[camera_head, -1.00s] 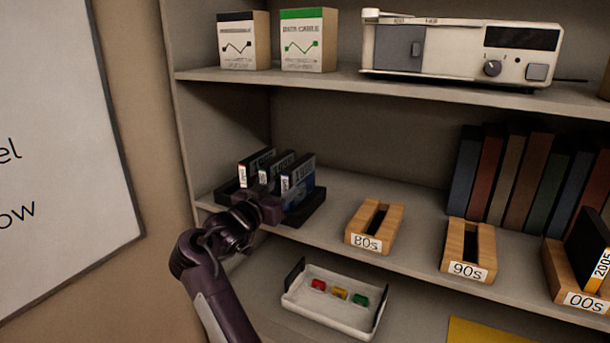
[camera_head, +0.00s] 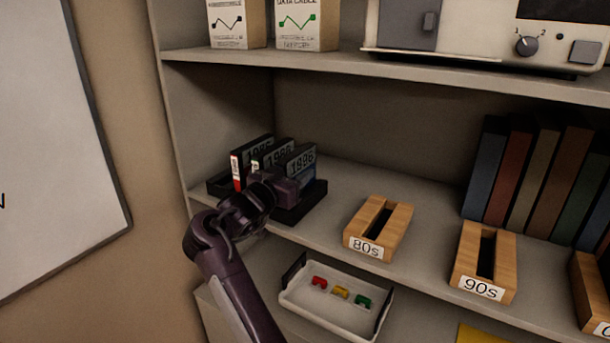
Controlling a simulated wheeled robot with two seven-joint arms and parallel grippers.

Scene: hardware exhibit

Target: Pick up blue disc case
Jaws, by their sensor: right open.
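Several dark disc cases stand upright in a black tray (camera_head: 312,203) on the middle shelf. The rightmost case is the blue disc case (camera_head: 303,161), with a grey label reading 1996 and a bit of blue showing at its right side. My right gripper (camera_head: 287,190) is at the front of the tray, open, right at the lower front of the blue case. It hides the lower part of that case, and I cannot tell whether its fingers are around it. Two other cases, one with a red-marked spine (camera_head: 236,170), stand to the left. My left gripper is not in view.
Wooden holders marked 80s (camera_head: 366,246) and 90s (camera_head: 482,288) stand to the right on the same shelf. Books (camera_head: 484,168) stand behind them. A white tray (camera_head: 335,313) with small coloured pieces sits below. The upper shelf (camera_head: 400,65) overhangs the cases.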

